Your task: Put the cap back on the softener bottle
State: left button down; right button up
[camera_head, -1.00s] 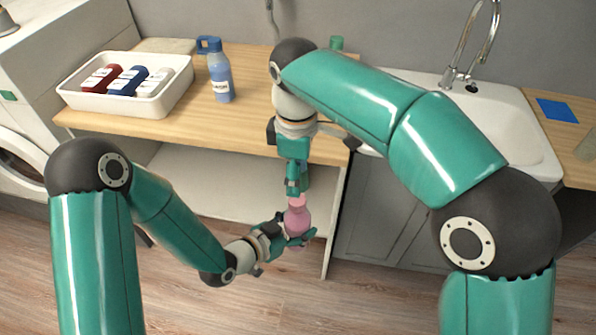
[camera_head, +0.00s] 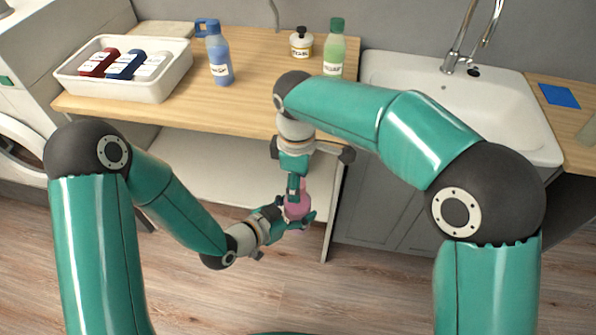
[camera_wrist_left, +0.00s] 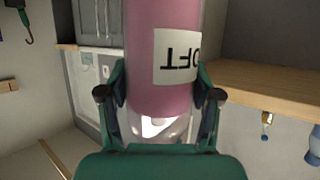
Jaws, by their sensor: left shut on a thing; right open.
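The pink softener bottle (camera_head: 297,210) is in my left gripper (camera_head: 299,221), in front of the shelf unit. In the left wrist view the pink bottle (camera_wrist_left: 158,70) fills the middle, with part of a white label reading "OFT" upside down. The green fingers of my left gripper (camera_wrist_left: 160,105) press on both its sides. My right gripper (camera_head: 294,194) points down right at the top of the bottle and is open. The bottle's mouth is hidden behind the right gripper, and I cannot make out the cap.
The wooden counter (camera_head: 265,95) holds a white tray (camera_head: 125,90) with several small bottles, a blue bottle (camera_head: 218,65), a white jar (camera_head: 301,44) and a green bottle (camera_head: 334,52). A white sink (camera_head: 470,105) is at right. Open floor lies in front.

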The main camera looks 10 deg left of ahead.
jog(key=shift+f, duration=0.1)
grip_shut()
jog(key=m, duration=0.5)
jog(key=shift+o, duration=0.8)
grip_release()
notch_tip(320, 180, up, 12)
jog(key=shift+w+f, duration=0.1)
jog(key=shift+f, duration=0.05)
